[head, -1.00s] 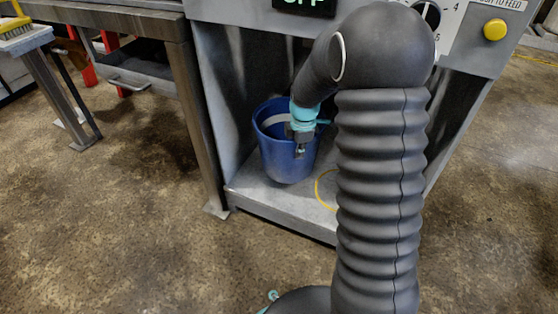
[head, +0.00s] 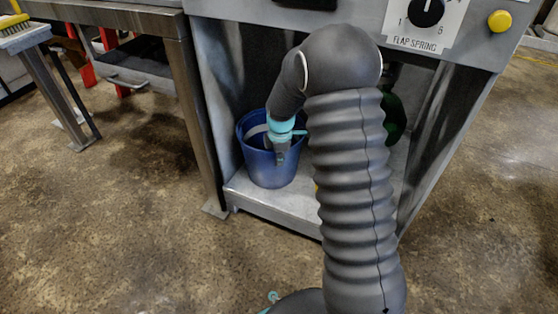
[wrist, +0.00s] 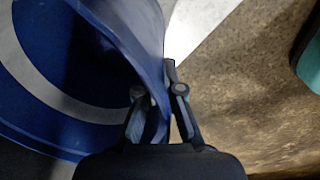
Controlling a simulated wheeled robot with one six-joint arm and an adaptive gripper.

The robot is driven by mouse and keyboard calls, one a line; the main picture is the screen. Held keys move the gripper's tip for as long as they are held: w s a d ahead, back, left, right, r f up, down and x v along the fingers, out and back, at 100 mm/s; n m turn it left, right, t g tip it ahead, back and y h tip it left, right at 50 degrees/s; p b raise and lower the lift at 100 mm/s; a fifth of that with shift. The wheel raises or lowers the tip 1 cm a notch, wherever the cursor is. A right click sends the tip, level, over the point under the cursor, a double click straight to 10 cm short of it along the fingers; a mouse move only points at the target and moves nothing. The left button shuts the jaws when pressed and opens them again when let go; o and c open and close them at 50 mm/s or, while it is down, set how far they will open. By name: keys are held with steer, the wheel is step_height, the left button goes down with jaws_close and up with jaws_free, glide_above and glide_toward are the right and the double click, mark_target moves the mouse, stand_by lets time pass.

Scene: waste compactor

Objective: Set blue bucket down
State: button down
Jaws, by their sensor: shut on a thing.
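The blue bucket (head: 270,170) is upright inside the open lower bay of the grey machine, close to its left wall. Its base is at the bay floor (head: 300,207); I cannot tell whether it touches fully. My gripper (head: 280,157) is shut on the bucket's near rim. In the wrist view, the gripper's fingers (wrist: 158,97) pinch the bucket's wall, with one finger inside and one outside. The bucket's blue inside (wrist: 70,70) and a pale curved band fill the left of that view.
A dark green object (head: 393,110) stands in the bay at right, partly behind my arm. A metal workbench (head: 175,60) adjoins the machine on the left. The control panel with a dial (head: 426,12) and yellow button (head: 500,21) is above. Concrete floor in front is clear.

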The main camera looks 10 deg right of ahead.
stand_by(0.3)
steer(key=c, duration=1.3)
jaws_free()
steer(key=shift+f, duration=0.1)
steer(key=r, duration=0.4)
steer(key=s+r+p, duration=0.1)
steer(key=r, duration=0.3)
steer(key=r+p, duration=0.1)
steer(key=r, duration=0.3)
steer(key=shift+s+r, duration=0.15)
steer(key=shift+s, duration=0.1)
